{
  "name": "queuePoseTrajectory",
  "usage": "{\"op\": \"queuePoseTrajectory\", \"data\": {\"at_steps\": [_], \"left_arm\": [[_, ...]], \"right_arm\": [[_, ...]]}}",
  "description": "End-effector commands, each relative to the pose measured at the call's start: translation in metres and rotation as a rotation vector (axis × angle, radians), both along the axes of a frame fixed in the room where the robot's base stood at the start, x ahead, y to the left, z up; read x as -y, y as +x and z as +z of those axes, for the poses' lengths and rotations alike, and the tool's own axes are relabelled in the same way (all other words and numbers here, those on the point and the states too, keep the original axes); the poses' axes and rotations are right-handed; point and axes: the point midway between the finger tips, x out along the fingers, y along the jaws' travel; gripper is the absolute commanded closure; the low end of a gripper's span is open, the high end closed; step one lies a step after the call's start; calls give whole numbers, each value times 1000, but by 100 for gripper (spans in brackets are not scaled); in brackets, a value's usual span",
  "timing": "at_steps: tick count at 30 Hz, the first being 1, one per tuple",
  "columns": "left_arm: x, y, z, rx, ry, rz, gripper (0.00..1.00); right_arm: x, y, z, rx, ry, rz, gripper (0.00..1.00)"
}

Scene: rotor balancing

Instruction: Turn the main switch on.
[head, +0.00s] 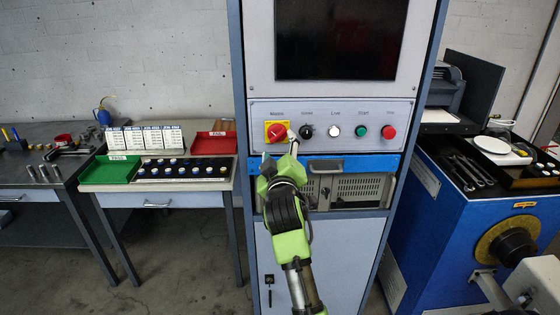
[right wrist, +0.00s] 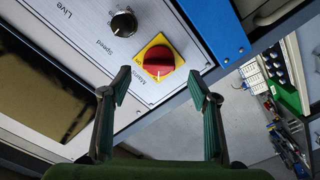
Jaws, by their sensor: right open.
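The main switch (head: 277,131) is a red rotary knob on a yellow square plate, at the left end of the cabinet's control panel. My right gripper (head: 279,152) is just in front of and below it in the head view, open and empty. In the right wrist view the main switch (right wrist: 158,60) lies ahead, between the lines of the two spread fingers of the right gripper (right wrist: 159,85). The fingers look apart from the knob. I cannot tell the knob's setting for sure. My left gripper is not in view.
Right of the switch are a black speed knob (head: 306,131), a white live lamp (head: 334,131), a green button (head: 361,131) and a red button (head: 388,132). A dark screen (head: 340,40) is above.

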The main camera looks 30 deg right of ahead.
Motion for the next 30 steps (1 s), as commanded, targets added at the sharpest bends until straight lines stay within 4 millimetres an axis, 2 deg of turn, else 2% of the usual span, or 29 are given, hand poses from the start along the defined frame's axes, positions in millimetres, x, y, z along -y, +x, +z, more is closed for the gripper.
{"op": "queuePoseTrajectory", "data": {"at_steps": [6,12,30], "left_arm": [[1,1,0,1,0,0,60],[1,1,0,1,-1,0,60],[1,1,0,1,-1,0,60]], "right_arm": [[-23,-38,-2,-2,2,0,44],[-36,-58,-1,-2,1,0,44],[-38,-62,-1,-2,1,-1,44]]}}
